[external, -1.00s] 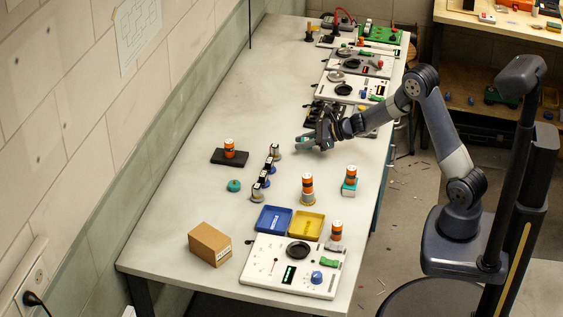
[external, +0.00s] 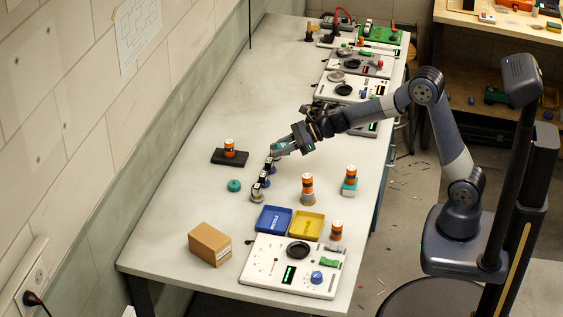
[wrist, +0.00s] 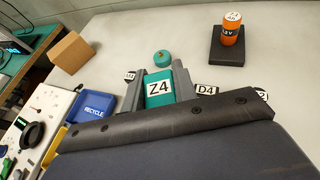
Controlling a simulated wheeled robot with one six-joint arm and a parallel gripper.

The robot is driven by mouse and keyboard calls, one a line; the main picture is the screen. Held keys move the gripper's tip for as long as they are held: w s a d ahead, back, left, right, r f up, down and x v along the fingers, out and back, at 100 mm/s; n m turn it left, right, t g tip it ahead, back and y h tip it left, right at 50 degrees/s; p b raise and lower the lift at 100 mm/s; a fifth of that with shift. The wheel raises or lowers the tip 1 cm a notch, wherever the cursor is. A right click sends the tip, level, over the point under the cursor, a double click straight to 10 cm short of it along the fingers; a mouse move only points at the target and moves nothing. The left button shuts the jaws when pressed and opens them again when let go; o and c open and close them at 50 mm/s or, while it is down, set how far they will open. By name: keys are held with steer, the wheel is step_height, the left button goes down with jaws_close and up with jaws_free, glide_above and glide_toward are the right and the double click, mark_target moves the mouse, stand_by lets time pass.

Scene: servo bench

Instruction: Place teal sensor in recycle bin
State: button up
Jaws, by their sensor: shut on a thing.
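My gripper (external: 279,149) is shut on a teal sensor (wrist: 159,99), a block labelled Z4 that shows between the two fingers in the wrist view. The gripper is over the bench at the far end of a row of small labelled parts. The recycle bin (wrist: 95,107) is a shallow blue tray marked RECYCLE, left of the fingers in the wrist view. In the external view the recycle bin (external: 273,219) lies nearer the camera than the gripper, well apart from it. I see nothing in its visible part.
A yellow tray (external: 308,226) adjoins the blue one. The row of small labelled parts (external: 260,188) stands between gripper and bin. Orange cylinders (external: 307,184) stand around, one on a black pad (external: 228,157). A teal round part (external: 234,186), cardboard box (external: 209,244) and white panel (external: 260,262) are near.

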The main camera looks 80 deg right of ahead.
mark_target(269, 219)
steer(key=s+a+r+n+g+y, duration=0.1)
steer(key=a+n+y, duration=0.1)
steer(key=a, duration=1)
steer(key=s+a+r+n+g+y, duration=0.1)
steer(key=s+a+n+g+y, duration=0.1)
steer(key=a, duration=0.9)
steer(key=f+b, duration=0.1)
steer(key=f, duration=0.2)
steer(key=f+b, duration=0.1)
steer(key=f, duration=0.1)
steer(key=shift+w+a+f+b, duration=0.2)
steer(key=shift+a+f+b, duration=0.15)
steer(key=shift+f+b, duration=0.5)
steer(key=shift+f, duration=1.65)
steer(key=shift+f+b, duration=0.3)
steer(key=o, duration=1)
steer(key=shift+c, duration=0.2)
steer(key=shift+r, duration=0.1)
